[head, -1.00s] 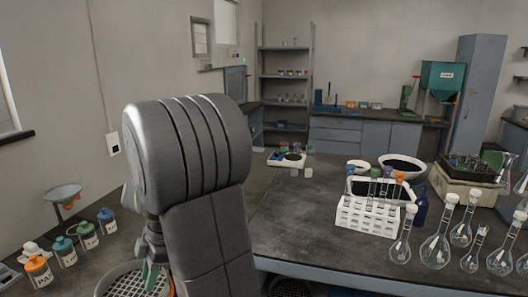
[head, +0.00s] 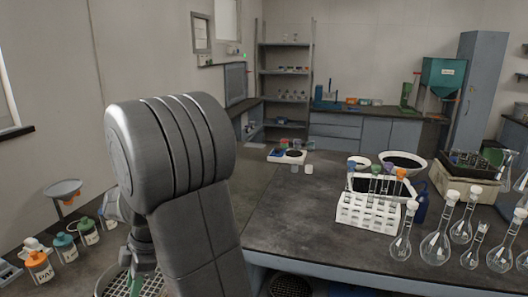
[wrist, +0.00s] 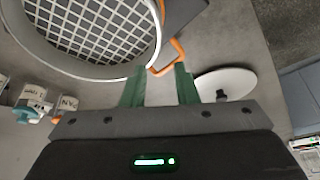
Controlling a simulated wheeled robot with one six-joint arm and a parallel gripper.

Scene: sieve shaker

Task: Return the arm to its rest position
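My gripper (wrist: 159,88) shows in the wrist view with its two green fingers apart and nothing visible between them. A round white-rimmed sieve with a dark mesh (wrist: 95,35) lies beyond the fingers at the upper left. In the head view my grey arm stands in the left foreground, bent at a large rounded joint. Green parts of my gripper show low behind the arm, over a mesh sieve (head: 152,284) that is partly hidden. The fingertips cannot be made out in the head view.
An orange bent bar (wrist: 166,62) and a white dish (wrist: 226,84) lie close to the fingers. Capped bottles (head: 65,247) stand at the left. The dark table (head: 290,225) holds a white test-tube rack (head: 367,216) and several glass flasks (head: 436,246) at the right.

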